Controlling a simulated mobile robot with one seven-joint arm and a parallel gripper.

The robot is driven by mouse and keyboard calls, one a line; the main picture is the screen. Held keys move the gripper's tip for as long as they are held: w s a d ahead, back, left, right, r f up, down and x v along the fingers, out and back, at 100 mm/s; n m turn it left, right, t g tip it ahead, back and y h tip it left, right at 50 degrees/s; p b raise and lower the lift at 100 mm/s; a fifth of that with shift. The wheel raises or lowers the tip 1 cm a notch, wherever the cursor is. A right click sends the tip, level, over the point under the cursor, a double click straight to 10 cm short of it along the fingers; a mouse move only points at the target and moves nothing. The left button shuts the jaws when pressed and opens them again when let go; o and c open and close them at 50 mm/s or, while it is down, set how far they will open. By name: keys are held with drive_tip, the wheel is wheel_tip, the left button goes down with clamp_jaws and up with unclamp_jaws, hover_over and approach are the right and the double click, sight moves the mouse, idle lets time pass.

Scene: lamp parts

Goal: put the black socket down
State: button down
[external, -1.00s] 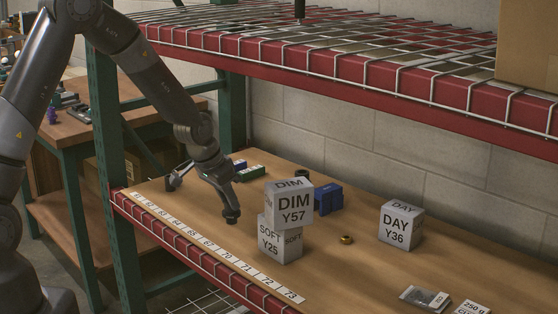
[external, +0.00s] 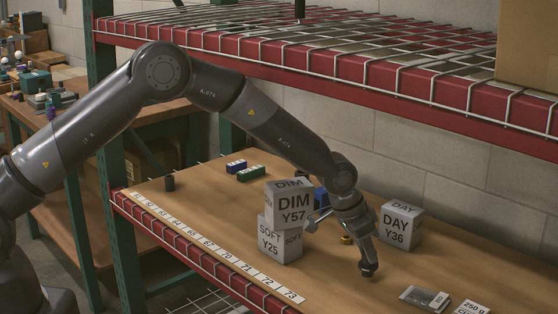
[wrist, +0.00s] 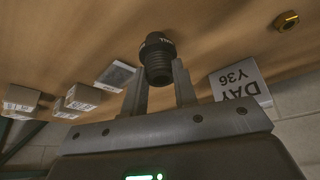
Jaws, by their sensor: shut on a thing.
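The black socket (wrist: 158,58) is a ribbed dark cylinder between the two fingers of my gripper (wrist: 160,88) in the wrist view. My gripper is shut on it. In the external view my gripper (external: 366,262) points down over the right part of the shelf board, in front of the DAY Y36 cube. The socket (external: 368,271) shows at its tip, low over the bare wood. I cannot tell whether it touches the board.
The DAY Y36 cube (external: 401,226) stands behind my gripper, with a brass nut (external: 346,239) near it. DIM Y57 (external: 290,203) sits on SOFT Y25 (external: 280,241) to the left. Flat packets (external: 425,298) lie to the right.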

drive_tip(key=shift+n, duration=0.3)
drive_tip(key=shift+w+d+f, duration=0.35)
drive_tip(key=shift+d+f, duration=0.3)
drive_tip(key=shift+d, duration=0.25)
drive_tip(key=shift+w+d+f, duration=0.3)
drive_tip(key=shift+d+f, duration=0.35)
drive_tip(key=shift+d, duration=0.2)
drive_tip(key=c, duration=1.1)
unclamp_jaws()
drive_tip(key=shift+f, duration=0.1)
drive_tip(key=shift+c, duration=0.2)
drive_tip(key=shift+a+r, duration=0.15)
drive_tip(key=shift+r, duration=0.45)
drive_tip(key=v, duration=0.4)
drive_tip(key=shift+s+r, duration=0.15)
drive_tip(key=shift+r, duration=0.05)
drive_tip(key=s+a, duration=0.4)
drive_tip(key=a, duration=0.7)
drive_tip(key=shift+a+f, duration=0.2)
drive_tip(key=shift+f, duration=0.05)
